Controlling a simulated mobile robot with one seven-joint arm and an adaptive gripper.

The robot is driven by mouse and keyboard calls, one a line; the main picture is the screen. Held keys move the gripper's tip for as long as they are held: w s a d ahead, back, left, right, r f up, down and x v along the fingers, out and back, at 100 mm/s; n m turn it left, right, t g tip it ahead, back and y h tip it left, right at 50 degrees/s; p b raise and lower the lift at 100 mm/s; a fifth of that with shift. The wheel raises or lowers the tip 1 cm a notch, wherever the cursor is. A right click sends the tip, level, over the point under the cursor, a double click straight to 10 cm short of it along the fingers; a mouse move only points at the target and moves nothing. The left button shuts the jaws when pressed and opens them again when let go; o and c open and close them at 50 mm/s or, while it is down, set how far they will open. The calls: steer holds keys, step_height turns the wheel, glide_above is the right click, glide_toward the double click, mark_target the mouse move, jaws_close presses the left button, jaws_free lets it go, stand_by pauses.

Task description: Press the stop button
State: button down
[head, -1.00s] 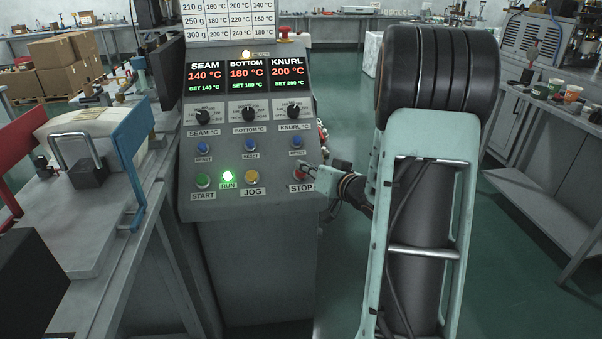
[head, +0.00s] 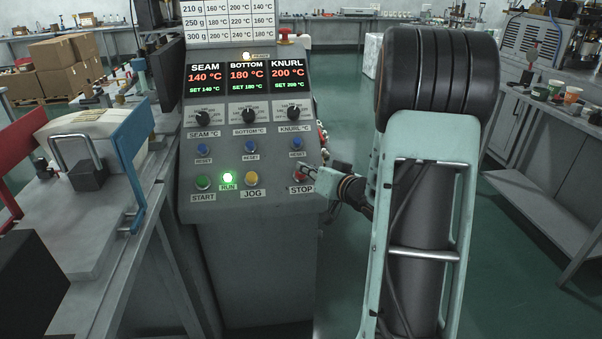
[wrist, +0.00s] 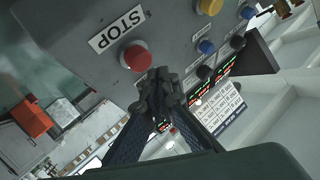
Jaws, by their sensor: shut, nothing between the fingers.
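The red stop button (head: 298,177) sits at the lower right of the grey control panel (head: 240,208), above its STOP label (head: 301,190). In the wrist view the round red button (wrist: 135,58) shows clear beside the STOP label (wrist: 117,29). My gripper (head: 307,170) is at the panel's right edge in the head view, its tips in front of the upper part of the button. In the wrist view my gripper (wrist: 158,80) is shut and empty, with its tips just beside the button. I cannot tell whether they touch it.
The green RUN lamp (head: 227,177) is lit. The green START button (head: 203,182), yellow JOG button (head: 252,178) and blue reset buttons, one (head: 297,143) above the stop button, are close by. A red knob (head: 287,37) stands behind the panel.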

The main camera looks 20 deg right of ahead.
steer(key=shift+f, duration=0.1)
steer(key=shift+w+f, duration=0.25)
steer(key=shift+w, duration=0.05)
steer(key=shift+w+d+f+b, duration=0.15)
steer(key=shift+w+f+b, duration=0.1)
steer(key=shift+f+b, duration=0.2)
stand_by(0.9)
stand_by(0.3)
steer(key=shift+s+r+p, duration=0.55)
steer(key=shift+r+p, duration=0.15)
steer(key=shift+r, duration=0.05)
steer(key=shift+r, duration=0.1)
steer(key=s+r+p, duration=0.1)
steer(key=r, duration=0.1)
steer(key=s+a+r+p, duration=0.1)
steer(key=r+p, duration=0.1)
steer(key=shift+s, duration=0.4)
